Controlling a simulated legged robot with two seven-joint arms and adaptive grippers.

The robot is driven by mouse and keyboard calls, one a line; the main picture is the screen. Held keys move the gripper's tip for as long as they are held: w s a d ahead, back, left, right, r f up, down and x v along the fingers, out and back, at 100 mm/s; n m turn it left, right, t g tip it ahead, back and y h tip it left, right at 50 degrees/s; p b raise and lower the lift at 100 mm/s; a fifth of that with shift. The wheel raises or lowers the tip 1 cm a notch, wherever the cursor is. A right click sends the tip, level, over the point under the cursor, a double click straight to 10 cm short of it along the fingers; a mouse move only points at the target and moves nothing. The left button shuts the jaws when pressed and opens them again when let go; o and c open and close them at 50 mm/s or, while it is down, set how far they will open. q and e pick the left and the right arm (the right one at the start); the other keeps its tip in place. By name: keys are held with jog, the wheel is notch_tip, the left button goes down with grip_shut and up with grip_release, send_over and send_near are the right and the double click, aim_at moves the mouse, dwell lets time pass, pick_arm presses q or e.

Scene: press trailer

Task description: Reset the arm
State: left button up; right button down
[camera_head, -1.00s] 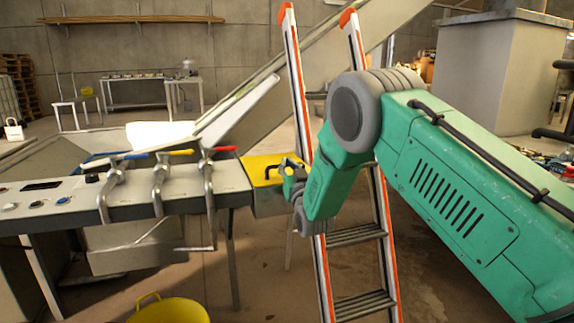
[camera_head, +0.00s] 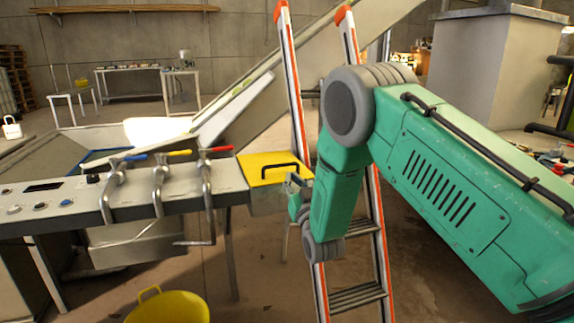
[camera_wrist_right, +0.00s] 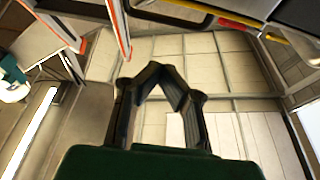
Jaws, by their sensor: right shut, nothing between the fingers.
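My right arm is green and grey and comes in from the right in the head view. Its gripper (camera_head: 296,184) is beside the yellow panel with a black handle (camera_head: 280,170), at the right end of the control bench. In the right wrist view my right gripper (camera_wrist_right: 162,68) shows its dark fingers with the tips together and nothing between them. Whether it touches the panel is hard to tell in the head view. My left gripper is not in view.
An orange and silver ladder (camera_head: 352,298) stands right behind my right forearm. The bench (camera_head: 80,208) carries several cranked levers with red, yellow and blue ends. A yellow bucket (camera_head: 168,308) is on the floor below. A grey block (camera_head: 490,65) stands at the back right.

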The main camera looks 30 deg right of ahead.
jog(key=s+a+f+n+g+y+p, duration=0.1)
jog(key=s+a+f+g+y+p, duration=0.1)
jog(key=s+a+f+g, duration=0.45)
jog(key=s+a+f+n+g+y+p, duration=0.1)
jog(key=s+f+g+y+p, duration=0.15)
jog(key=s+f, duration=0.8)
jog(key=s+a+f+g+p, duration=0.1)
jog(key=s+f+g, duration=0.1)
jog(key=s, duration=0.7)
jog(key=s+a+f+n+g+p, duration=0.1)
jog(key=s+g, duration=0.4)
jog(key=s, duration=0.5)
jog(key=s+a+f+g+p, duration=0.2)
jog(key=s+a+f+g, duration=0.1)
jog(key=s, duration=0.6)
jog(key=shift+s+f+g+y, duration=0.25)
jog(key=shift+f+g+y, duration=0.1)
jog(key=shift+g, duration=0.35)
jog(key=shift+w, duration=0.15)
